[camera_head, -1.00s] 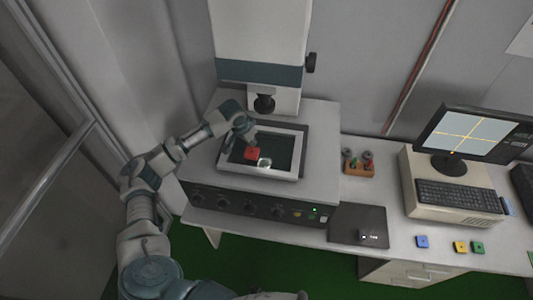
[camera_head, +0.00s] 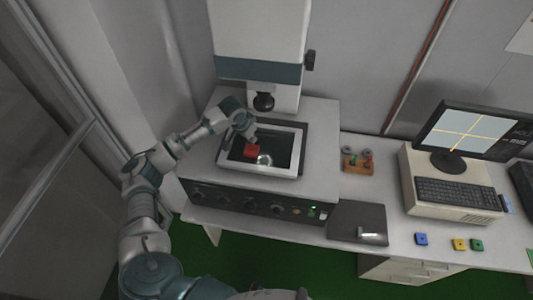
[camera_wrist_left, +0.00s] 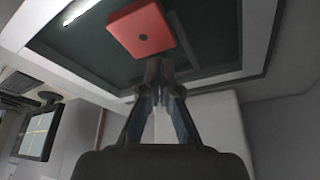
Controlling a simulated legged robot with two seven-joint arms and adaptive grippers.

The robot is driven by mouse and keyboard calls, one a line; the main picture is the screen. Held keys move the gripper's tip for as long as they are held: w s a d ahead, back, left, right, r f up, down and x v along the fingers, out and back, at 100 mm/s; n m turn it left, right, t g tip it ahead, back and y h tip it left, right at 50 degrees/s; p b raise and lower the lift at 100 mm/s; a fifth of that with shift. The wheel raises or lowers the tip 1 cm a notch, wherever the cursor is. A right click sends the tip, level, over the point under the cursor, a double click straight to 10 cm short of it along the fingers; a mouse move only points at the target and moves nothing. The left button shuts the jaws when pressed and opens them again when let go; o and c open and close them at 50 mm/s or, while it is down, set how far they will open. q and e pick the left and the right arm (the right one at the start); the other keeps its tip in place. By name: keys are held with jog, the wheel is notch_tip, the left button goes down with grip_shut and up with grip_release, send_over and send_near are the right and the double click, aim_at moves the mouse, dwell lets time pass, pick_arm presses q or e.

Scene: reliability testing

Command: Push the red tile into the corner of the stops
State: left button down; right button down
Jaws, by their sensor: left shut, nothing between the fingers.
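The red tile (camera_head: 255,151) lies on the dark inner plate of the microscope stage (camera_head: 233,170), towards its left side. In the left wrist view the tile (camera_wrist_left: 141,27) is a flat red square with a dark round spot in its middle. My left gripper (camera_head: 249,137) reaches in from the left, at the tile's back edge. In the left wrist view its fingertips (camera_wrist_left: 156,72) are together and empty, right beside the tile's edge; whether they touch it I cannot tell. I cannot make out the stops clearly. My right gripper is not in view.
The microscope column and lens (camera_head: 264,101) stand just behind the stage. To the right are a small wooden holder (camera_head: 358,163), a dark pad (camera_head: 357,222), a keyboard (camera_head: 458,194) and a monitor (camera_head: 470,132).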

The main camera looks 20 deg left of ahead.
pick_arm(q)
jog(key=shift+d, duration=0.1)
dwell(0.3)
send_over(250, 163)
jog(key=shift+s+a, duration=0.25)
jog(key=shift+s, duration=0.15)
jog(key=shift+f, duration=0.15)
dwell(0.4)
jog(key=shift+f, duration=1.15)
jog(key=shift+w+r, duration=0.15)
jog(key=shift+w+a, duration=0.25)
jog(key=shift+w, duration=0.8)
jog(key=shift+w+a, duration=0.3)
jog(key=shift+w, duration=0.7)
jog(key=shift+w+a, duration=0.25)
jog(key=shift+w, duration=0.8)
jog(key=shift+s+d+r, duration=0.1)
jog(key=shift+s+r, duration=0.25)
jog(key=shift+r, duration=0.35)
jog(key=shift+s+d+r, duration=0.1)
jog(key=shift+s+r, duration=0.25)
jog(key=shift+r, duration=0.3)
jog(key=shift+s+d+r, duration=0.1)
jog(key=shift+s+r, duration=0.25)
jog(key=shift+r, duration=0.35)
